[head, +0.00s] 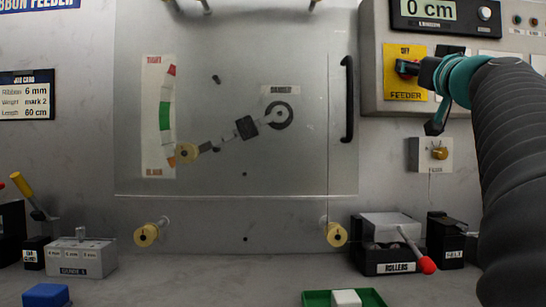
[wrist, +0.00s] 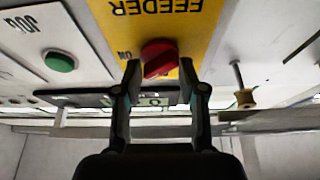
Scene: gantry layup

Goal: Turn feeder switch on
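The feeder switch is a red rotary knob (wrist: 160,58) on a yellow plate (head: 404,90) marked FEEDER, at the upper right of the head view. OFF is printed at the plate's top. In the wrist view the plate (wrist: 205,12) appears upside down, with an ON mark left of the knob. My gripper (head: 420,70) is at the knob from the right. In the wrist view its fingers (wrist: 159,72) stand apart, one on each side of the knob, with small gaps seeming to show. The knob is mostly hidden in the head view, and its exact setting is unclear.
A green JOG button (wrist: 60,62) is beside the plate in the wrist view. A counter display (head: 428,10) reads 0 cm above. A brass knob (head: 439,153) sits below the panel. A clear guard door with a black handle (head: 347,99) stands to the left.

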